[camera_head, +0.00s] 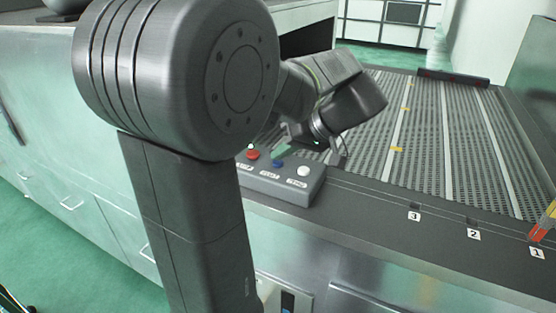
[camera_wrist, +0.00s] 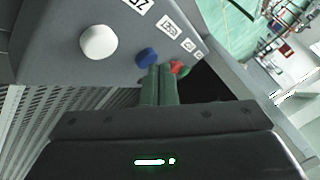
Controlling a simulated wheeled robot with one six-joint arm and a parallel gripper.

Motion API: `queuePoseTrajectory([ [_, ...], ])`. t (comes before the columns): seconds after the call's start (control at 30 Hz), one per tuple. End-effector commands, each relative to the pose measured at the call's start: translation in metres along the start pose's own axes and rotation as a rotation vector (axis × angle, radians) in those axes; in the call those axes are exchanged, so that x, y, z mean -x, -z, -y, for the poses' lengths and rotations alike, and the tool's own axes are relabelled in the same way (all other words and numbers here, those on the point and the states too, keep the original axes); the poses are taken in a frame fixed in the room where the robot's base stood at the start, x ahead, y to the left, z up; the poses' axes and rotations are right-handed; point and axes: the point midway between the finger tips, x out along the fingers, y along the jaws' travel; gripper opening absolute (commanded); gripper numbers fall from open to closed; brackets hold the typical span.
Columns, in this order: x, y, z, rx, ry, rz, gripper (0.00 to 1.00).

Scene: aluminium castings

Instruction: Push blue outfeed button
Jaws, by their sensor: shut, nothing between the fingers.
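The blue button (camera_head: 277,163) is on a grey control box (camera_head: 312,190), between a red button (camera_head: 252,155) and a white button (camera_head: 303,171). My gripper (camera_head: 279,155) is shut and empty, its green fingers pointing down at the box by the blue button. In the wrist view the fingertips (camera_wrist: 160,68) lie just beside the blue button (camera_wrist: 147,57), between it and the red button (camera_wrist: 179,68). The white button (camera_wrist: 98,42) is clear to the left. I cannot tell whether the fingertips touch the blue button.
A perforated conveyor bed (camera_head: 420,135) with pale strips lies right of the box, its front edge bearing labels 1 to 3. A red and yellow object (camera_head: 541,228) stands at the far right edge. My arm hides the box's left end.

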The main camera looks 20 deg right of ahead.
Motion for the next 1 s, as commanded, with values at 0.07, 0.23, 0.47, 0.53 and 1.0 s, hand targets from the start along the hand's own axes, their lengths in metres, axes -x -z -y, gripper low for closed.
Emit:
queuePoseTrajectory([
  [0.07,0.005,0.004,0.004,0.000,-0.001,0.000,0.00],
  [0.23,0.008,0.006,0.006,0.000,0.000,0.000,0.00],
  [0.47,0.008,0.006,0.006,0.000,0.000,0.000,0.00],
  [0.53,0.009,0.006,0.006,0.001,0.000,0.000,0.00],
  [1.0,0.039,0.028,0.028,0.002,-0.001,-0.001,0.00],
])
